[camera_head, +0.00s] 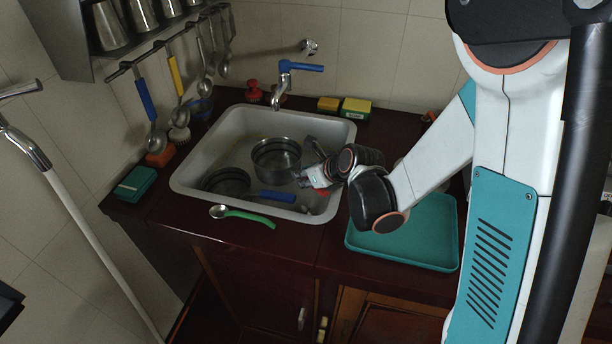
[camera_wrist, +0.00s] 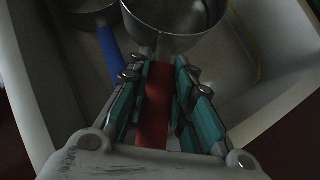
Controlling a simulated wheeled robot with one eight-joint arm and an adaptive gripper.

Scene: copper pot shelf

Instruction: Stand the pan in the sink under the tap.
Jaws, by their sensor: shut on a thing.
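A metal pan with a red handle is inside the sink; its bowl (camera_head: 276,161) is upright in the head view, right of the sink's middle and in front of the tap (camera_head: 277,94). My gripper (camera_head: 308,178) is shut on its red handle. In the wrist view the red handle (camera_wrist: 153,105) lies between the fingers of my gripper (camera_wrist: 158,75), and the pan (camera_wrist: 176,40) is ahead of them. I cannot tell whether the pan touches the bottom of the white sink (camera_head: 190,176).
A second pan (camera_head: 226,181) with a blue handle (camera_head: 277,196) lies in the sink at front left, close by. A green-handled spoon (camera_head: 243,215) lies on the front counter. A teal tray (camera_head: 405,258) is right of the sink. Sponges (camera_head: 355,108) stand behind it.

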